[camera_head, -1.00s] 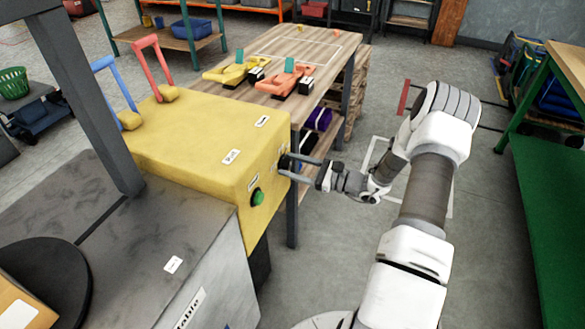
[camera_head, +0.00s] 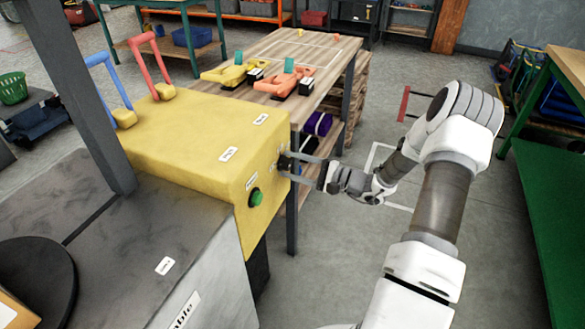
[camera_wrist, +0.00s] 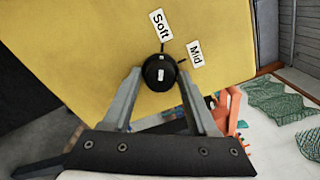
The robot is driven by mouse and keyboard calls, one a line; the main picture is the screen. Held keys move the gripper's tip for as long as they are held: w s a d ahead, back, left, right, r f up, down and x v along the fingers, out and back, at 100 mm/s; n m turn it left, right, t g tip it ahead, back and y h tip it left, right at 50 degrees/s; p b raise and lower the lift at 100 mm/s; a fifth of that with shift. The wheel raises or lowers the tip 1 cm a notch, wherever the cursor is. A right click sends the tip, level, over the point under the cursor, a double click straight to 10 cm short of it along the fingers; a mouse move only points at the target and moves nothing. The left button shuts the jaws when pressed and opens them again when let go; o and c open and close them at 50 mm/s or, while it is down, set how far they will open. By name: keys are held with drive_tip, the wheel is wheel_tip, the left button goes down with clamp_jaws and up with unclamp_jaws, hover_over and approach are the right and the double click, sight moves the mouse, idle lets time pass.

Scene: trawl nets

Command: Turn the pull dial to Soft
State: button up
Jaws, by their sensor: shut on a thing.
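The pull dial (camera_wrist: 160,72) is a round black knob on the yellow box (camera_head: 190,135). In the wrist view it sits between the two grey fingers of my gripper (camera_wrist: 159,76), which is shut on it. White marks show on the dial; the upper one is at its top edge, near the tick below the "Soft" label (camera_wrist: 159,23). The "Mid" label (camera_wrist: 196,53) is to the upper right, with its own tick. In the head view my gripper (camera_head: 288,166) reaches the box's right face, and its fingers mostly hide the dial.
A green button (camera_head: 256,197) is on the same face, nearer to me. Red (camera_head: 156,62) and blue (camera_head: 107,82) levers stand on the box's far left. A wooden table (camera_head: 315,50) with yellow and orange tools is behind. Floor to the right of the box is open.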

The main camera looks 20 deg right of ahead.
idle(0.3)
drive_tip(key=o, duration=1.2)
drive_tip(key=shift+d, duration=0.1)
drive_tip(key=p+v, duration=0.3)
drive_tip(key=v, duration=1.4)
drive_tip(key=shift+s, duration=0.2)
drive_tip(key=shift+r, duration=0.15)
